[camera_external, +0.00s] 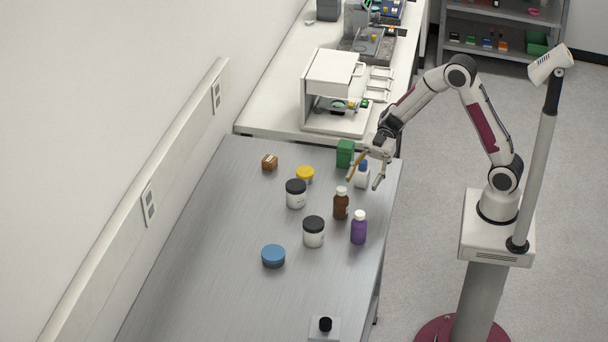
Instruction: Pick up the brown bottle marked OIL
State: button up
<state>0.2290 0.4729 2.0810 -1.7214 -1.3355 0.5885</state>
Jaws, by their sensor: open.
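The brown bottle (341,205) with a white cap stands upright on the steel table, near its right side. Its label is too small to read. My gripper (364,184) is open and empty, above and a little right of the brown bottle, with its fingers pointing down. It is in front of a white bottle with a blue cap (362,174), which its fingers partly flank in this view. I cannot tell whether they touch it.
A purple bottle (359,229) and white jars with black lids (296,194) (314,232) stand close to the brown bottle. A green container (345,153), yellow-lidded tub (305,174), brown box (270,162) and blue tub (273,256) are around them. The steel table's (210,270) front left is clear.

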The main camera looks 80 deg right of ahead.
jog(key=shift+w+d+m+t+h, duration=0.8)
jog(key=shift+d+m+t+h, duration=0.3)
jog(key=shift+d+m+t, duration=0.9)
send_near(341, 200)
jog(key=shift+w+a+f+t, duration=0.1)
jog(key=shift+f+t, duration=0.05)
jog(key=shift+f, duration=0.55)
jog(key=shift+w+a+f+t, duration=0.1)
jog(key=shift+f+t, duration=0.05)
jog(key=shift+f, duration=0.5)
jog(key=shift+x, duration=1.25)
jog(key=shift+w, duration=0.1)
jog(key=shift+w+x, duration=0.15)
jog(key=shift+x, duration=1.15)
jog(key=shift+w+x, duration=0.15)
jog(key=shift+x, duration=1.2)
